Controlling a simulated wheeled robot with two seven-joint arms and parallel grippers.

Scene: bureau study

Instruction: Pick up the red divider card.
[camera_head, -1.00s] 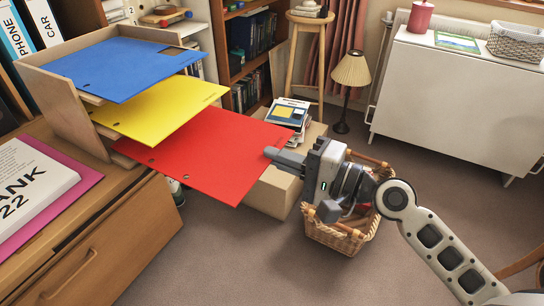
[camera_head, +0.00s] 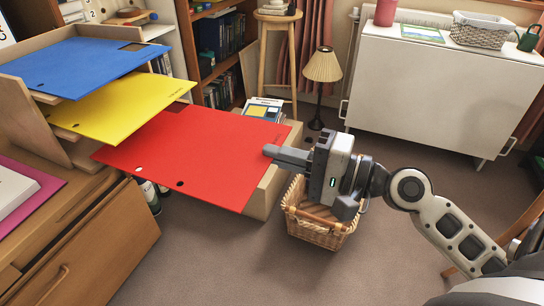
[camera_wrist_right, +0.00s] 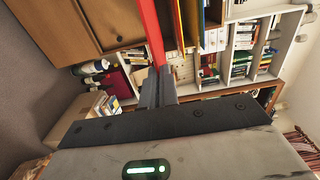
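The red divider card (camera_head: 200,155) lies flat in the head view, sticking far out of the wooden sorter below the yellow and blue cards. My right gripper (camera_head: 273,153) is at the card's outer right edge, with one finger over its top and the other hidden beneath. In the right wrist view the red card (camera_wrist_right: 151,35) shows edge-on, running in between the two close fingers (camera_wrist_right: 157,80). The gripper is shut on it. My left gripper is not in view.
The yellow card (camera_head: 120,105) and blue card (camera_head: 85,65) sit above in the sorter (camera_head: 30,110) on the wooden bureau (camera_head: 110,245). A cardboard box (camera_head: 265,195) and a wicker basket (camera_head: 318,232) stand on the floor below. Open floor lies in front.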

